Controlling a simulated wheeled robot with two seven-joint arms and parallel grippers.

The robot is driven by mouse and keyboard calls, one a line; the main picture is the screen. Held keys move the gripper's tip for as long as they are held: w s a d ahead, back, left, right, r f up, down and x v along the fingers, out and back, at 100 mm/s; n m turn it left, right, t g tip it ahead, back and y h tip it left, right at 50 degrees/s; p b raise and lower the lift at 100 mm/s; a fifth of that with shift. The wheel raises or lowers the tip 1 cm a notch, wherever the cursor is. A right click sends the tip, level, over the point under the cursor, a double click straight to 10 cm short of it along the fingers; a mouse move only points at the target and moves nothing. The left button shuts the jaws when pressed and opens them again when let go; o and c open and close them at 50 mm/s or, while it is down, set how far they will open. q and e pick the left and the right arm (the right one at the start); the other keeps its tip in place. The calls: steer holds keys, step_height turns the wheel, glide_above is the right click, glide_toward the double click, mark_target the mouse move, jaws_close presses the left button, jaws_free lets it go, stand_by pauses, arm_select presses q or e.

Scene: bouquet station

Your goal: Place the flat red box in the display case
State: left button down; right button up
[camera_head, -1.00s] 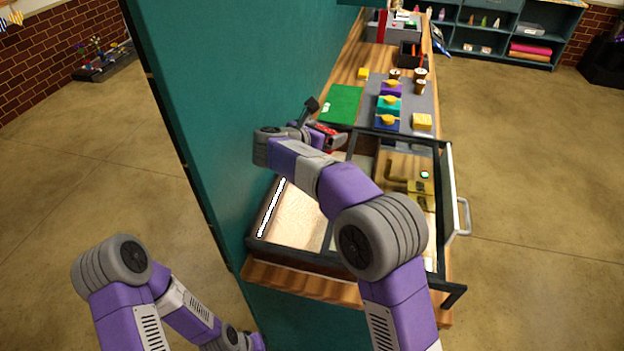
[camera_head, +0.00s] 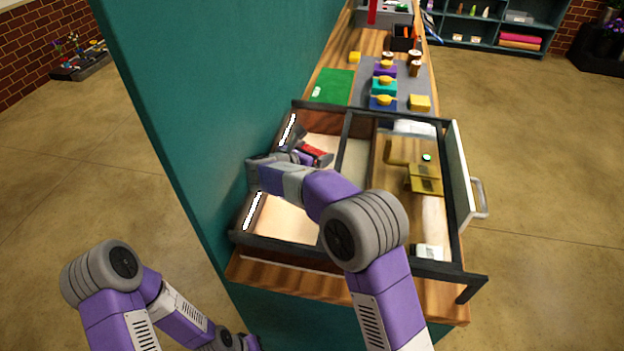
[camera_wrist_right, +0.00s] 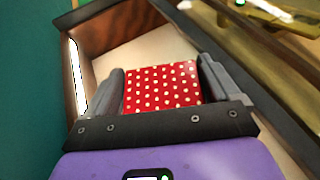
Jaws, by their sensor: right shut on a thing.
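The flat red box (camera_wrist_right: 162,87) has white dots and sits between the two fingers of my right gripper (camera_wrist_right: 162,90) in the right wrist view. The gripper is shut on it. In the head view the red box (camera_head: 318,155) shows small beside my right gripper (camera_head: 308,152), within the outline of the display case (camera_head: 345,250). The case has a dark frame, a pale floor and a lit strip along its left side. I cannot tell whether the box touches the floor. My left arm is at the lower left, and its gripper jaws are not visible.
A teal wall (camera_head: 190,120) stands close on the left of the case. A white-edged door with a handle (camera_head: 479,198) stands at the right. A brass device (camera_head: 424,178) is in the case's right part. Beyond lie a green mat (camera_head: 332,86) and several small boxes.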

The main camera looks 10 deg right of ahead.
step_height(320, 180, down, 8)
steer(key=shift+f+b, duration=0.1)
steer(key=shift+b, duration=0.75)
steer(key=shift+f, duration=0.15)
steer(key=o, duration=0.9)
steer(key=shift+c, duration=0.2)
steer(key=shift+s+a+r, duration=0.1)
steer(key=shift+a+r, duration=0.05)
steer(key=shift+r, duration=0.1)
steer(key=p+v, duration=0.1)
steer(key=v, duration=0.6)
steer(key=shift+s+a, duration=0.1)
steer(key=shift+s, duration=0.05)
